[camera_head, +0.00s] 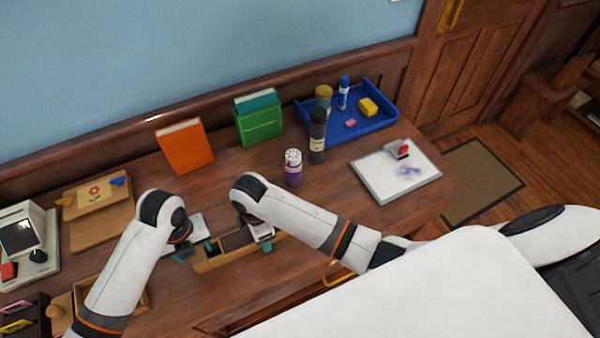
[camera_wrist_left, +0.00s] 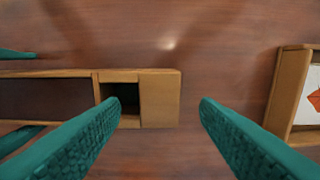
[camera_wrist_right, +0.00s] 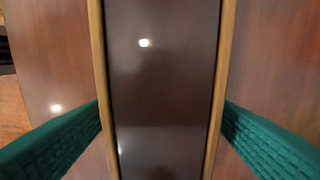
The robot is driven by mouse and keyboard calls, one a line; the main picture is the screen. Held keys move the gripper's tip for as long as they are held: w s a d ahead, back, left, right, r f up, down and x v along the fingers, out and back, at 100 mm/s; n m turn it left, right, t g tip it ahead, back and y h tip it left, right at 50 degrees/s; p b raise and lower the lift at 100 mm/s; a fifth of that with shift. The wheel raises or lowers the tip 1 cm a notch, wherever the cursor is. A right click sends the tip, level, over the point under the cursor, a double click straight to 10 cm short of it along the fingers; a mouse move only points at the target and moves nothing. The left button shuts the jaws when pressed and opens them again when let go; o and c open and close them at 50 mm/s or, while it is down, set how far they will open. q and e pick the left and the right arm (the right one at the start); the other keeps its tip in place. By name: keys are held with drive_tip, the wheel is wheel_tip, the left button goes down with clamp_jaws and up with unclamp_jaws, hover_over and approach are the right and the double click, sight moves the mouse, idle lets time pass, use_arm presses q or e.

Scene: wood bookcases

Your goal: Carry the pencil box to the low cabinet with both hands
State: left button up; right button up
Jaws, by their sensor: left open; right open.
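The pencil box (camera_head: 208,265) is a long wooden box with a dark sliding lid, lying on the desk below both grippers. My left gripper (camera_head: 193,252) is open over its left end. In the left wrist view the plain end block (camera_wrist_left: 160,98) and a small open compartment show between the fingers. My right gripper (camera_head: 258,249) is open over the lid part. In the right wrist view the dark lid (camera_wrist_right: 163,70) and pale rails run between the fingers (camera_wrist_right: 162,108), with a gap on each side. No low cabinet can be surely made out.
Behind the grippers stand an orange book (camera_head: 184,147), a green file box (camera_head: 259,125), a purple shaker (camera_head: 293,170) and a dark bottle (camera_head: 317,140). A blue tray (camera_head: 372,122) and whiteboard (camera_head: 375,187) lie right. A floor mat (camera_head: 480,178) lies beyond the desk.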

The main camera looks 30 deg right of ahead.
drive_tip(key=shift+r, duration=0.15)
use_arm(q)
wheel_tip(320, 180, up, 7)
drive_tip(key=shift+r, duration=0.2)
use_arm(e)
wheel_tip(320, 180, up, 12)
drive_tip(key=shift+f, duration=0.25)
idle(0.5)
